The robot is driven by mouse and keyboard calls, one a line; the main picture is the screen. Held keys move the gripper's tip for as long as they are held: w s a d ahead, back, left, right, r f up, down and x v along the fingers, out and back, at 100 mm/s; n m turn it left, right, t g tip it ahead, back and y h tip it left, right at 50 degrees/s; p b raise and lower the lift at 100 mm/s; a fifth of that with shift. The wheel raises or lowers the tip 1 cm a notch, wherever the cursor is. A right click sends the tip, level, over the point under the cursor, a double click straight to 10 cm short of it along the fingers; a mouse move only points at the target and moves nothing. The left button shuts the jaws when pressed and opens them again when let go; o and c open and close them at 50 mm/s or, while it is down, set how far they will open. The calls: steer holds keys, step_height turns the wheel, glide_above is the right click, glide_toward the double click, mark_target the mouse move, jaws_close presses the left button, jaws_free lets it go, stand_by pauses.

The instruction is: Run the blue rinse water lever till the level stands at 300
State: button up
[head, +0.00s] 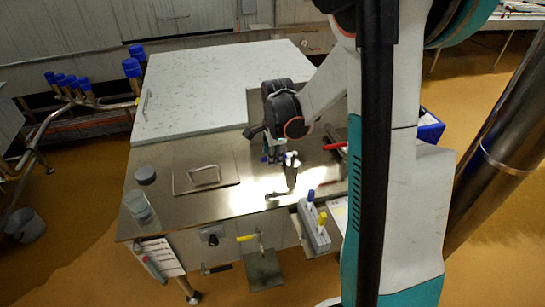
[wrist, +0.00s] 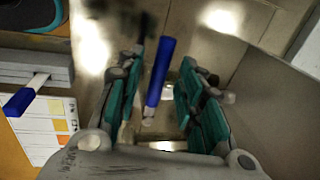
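My gripper (wrist: 163,85) is open, with teal finger pads on both sides of a blue handle (wrist: 160,72). Gaps show between the handle and the pads. In the head view my gripper (head: 273,152) is over the steel bench top, partly hidden by my arm. A grey block (head: 313,228) at the bench's front edge carries a blue lever (head: 310,196) and a yellow lever (head: 323,218). A blue-tipped lever (wrist: 22,100) shows at the left of the wrist view. A clear vessel (head: 138,208) stands at the front left corner; no level or scale is readable.
A metal tray with a wire handle (head: 204,176) and a dark round piece (head: 146,175) lie on the bench. A pale slab (head: 215,85) covers the back. A small upright fitting (head: 291,172) stands near my gripper. A yellow handle (head: 246,238) sits below the front edge.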

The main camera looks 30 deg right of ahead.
steer(key=shift+f, duration=0.2)
jaws_close()
steer(key=shift+s, duration=0.1)
steer(key=shift+s+d+n+y, duration=0.2)
steer(key=shift+s+n, duration=0.65)
steer(key=shift+n, duration=0.65)
steer(key=shift+s+d+n+y, duration=0.15)
steer(key=shift+s+n+y, duration=0.2)
steer(key=shift+s+n, duration=0.85)
steer(key=shift+s+d+n+y, duration=0.2)
steer(key=shift+s+n, duration=0.35)
steer(key=shift+n, duration=1.25)
